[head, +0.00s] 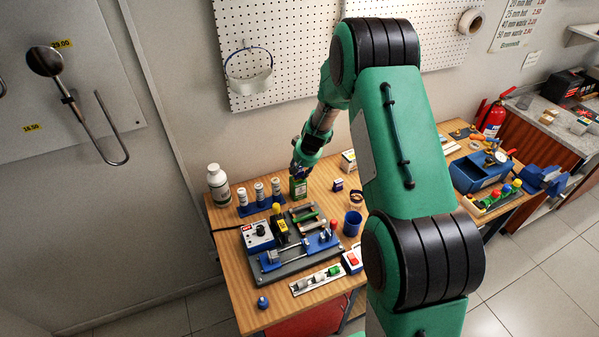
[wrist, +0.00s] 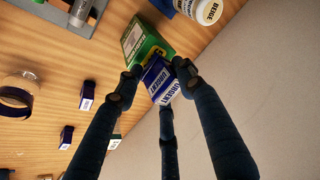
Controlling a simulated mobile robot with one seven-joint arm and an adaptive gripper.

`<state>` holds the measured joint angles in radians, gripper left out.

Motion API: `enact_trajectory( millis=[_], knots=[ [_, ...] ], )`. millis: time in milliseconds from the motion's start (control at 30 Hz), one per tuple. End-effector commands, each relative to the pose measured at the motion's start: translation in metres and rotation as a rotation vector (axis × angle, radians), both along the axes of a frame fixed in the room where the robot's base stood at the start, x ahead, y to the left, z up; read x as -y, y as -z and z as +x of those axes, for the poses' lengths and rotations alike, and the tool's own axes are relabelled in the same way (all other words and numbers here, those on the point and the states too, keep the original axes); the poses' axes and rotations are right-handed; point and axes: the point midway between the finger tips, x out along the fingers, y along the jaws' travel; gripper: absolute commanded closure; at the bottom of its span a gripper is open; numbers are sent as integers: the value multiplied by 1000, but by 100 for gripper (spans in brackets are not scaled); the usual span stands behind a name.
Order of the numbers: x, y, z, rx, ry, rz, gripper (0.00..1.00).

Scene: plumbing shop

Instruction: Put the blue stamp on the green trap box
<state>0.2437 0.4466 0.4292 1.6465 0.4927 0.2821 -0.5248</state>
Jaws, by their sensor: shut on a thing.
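The blue stamp (wrist: 157,75) has white labels reading "URGENT" and sits between the fingers of my gripper (wrist: 155,88) in the wrist view. My gripper is shut on it. The green trap box (wrist: 148,38) stands on the wooden bench just beyond the stamp, and the stamp overlaps its near edge in this view. I cannot tell whether they touch. In the head view the green trap box (head: 298,188) is at the back of the bench, with my gripper (head: 297,167) right above it. The stamp is hard to make out there.
White-labelled bottles in a blue rack (head: 260,199) stand left of the box. A white bottle (head: 217,185) is farther left. A small blue box (head: 338,185) and a blue cup (head: 352,223) stand to the right. A grey fixture board (head: 290,262) lies in front. The wall is close behind.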

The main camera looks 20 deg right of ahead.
Motion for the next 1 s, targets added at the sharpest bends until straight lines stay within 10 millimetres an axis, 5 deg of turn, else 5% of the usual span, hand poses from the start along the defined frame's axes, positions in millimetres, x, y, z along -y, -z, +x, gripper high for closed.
enact_trajectory(
  millis=[600, 633, 700, 1000],
  knots=[
    [0, 14, 1, 2, -1, -1, 97],
    [0, 13, 0, 1, -1, -1, 56],
    [0, 13, 0, 2, -1, -1, 42],
    [0, 13, 0, 1, -1, -1, 42]
  ],
)
